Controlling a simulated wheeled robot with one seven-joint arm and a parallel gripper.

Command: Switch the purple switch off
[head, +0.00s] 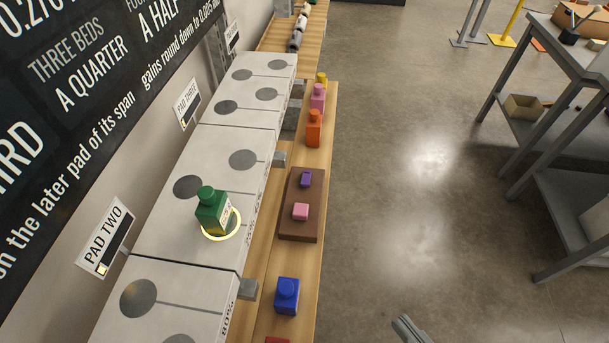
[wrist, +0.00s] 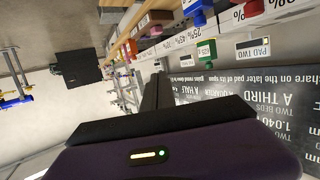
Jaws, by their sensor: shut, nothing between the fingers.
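A small purple piece (head: 306,179) sits at the far end of a brown board (head: 299,232) on the wooden ledge in the head view. It is the only clearly purple thing there, but I cannot tell whether it is a switch or which way it is set. A small pink piece (head: 301,211) sits nearer on the same board. My gripper (head: 404,322) shows only partly at the bottom edge, over the floor to the right of the ledge and well apart from the board. Its dark fingers (wrist: 158,92) are shut and empty in the wrist view, which is turned upside down.
A blue bottle (head: 287,295) and an orange bottle (head: 314,128) stand on the ledge on either side of the board. Open floor lies to the right, before a grey bench (head: 580,60).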

